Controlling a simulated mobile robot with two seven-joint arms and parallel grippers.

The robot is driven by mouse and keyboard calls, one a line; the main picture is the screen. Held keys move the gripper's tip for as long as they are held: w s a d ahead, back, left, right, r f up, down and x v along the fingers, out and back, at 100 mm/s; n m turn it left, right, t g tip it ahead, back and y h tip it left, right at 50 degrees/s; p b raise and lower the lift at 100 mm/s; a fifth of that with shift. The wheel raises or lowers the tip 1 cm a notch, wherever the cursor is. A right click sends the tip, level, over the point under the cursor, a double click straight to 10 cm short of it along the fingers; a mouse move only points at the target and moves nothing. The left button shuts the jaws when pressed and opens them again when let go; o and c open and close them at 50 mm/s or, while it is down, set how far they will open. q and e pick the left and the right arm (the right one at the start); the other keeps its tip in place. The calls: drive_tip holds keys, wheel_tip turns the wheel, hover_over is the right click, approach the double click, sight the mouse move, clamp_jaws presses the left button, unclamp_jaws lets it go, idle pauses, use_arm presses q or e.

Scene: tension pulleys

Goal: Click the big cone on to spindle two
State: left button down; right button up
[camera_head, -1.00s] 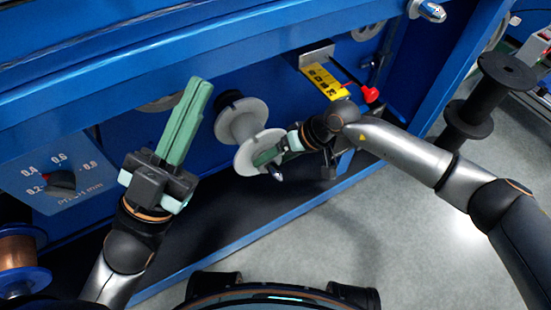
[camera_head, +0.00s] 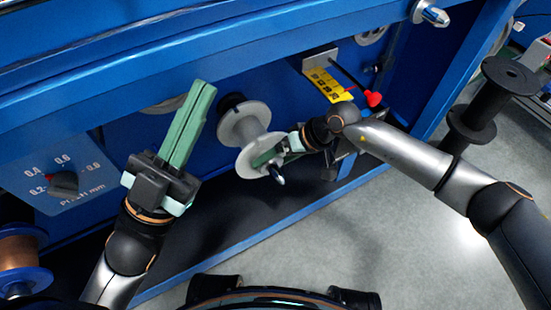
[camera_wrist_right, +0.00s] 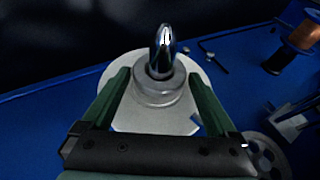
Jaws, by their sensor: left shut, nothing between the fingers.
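The big cone (camera_head: 243,126), a pale grey flanged spool-like piece, is around a spindle on the blue machine's front. The bright pointed spindle tip (camera_head: 278,175) sticks out through it; the tip also shows in the right wrist view (camera_wrist_right: 163,48), poking through the cone's round hub (camera_wrist_right: 160,94). My right gripper (camera_head: 266,157) is at the cone's near end. Its green fingers (camera_wrist_right: 160,92) stand on either side of the hub, close to it; whether they touch is unclear. My left gripper (camera_head: 207,86) is shut and empty, left of the cone.
A yellow label plate (camera_head: 328,86) and a red knob (camera_head: 374,99) are just above my right gripper. A numbered dial (camera_head: 65,183) and a copper wire spool (camera_head: 20,262) are at left. A black spool stand (camera_head: 473,110) stands at right on open floor.

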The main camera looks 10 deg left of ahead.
drive_tip(key=shift+o, duration=0.2)
drive_tip(key=shift+d, duration=0.1)
drive_tip(key=w+d+r+p, duration=0.1)
drive_tip(key=w+d+r, duration=0.1)
drive_tip(key=r, duration=0.5)
drive_tip(key=shift+w+d+r, duration=0.25)
drive_tip(key=shift+d+r, duration=0.1)
drive_tip(key=shift+d, duration=0.45)
idle(0.7)
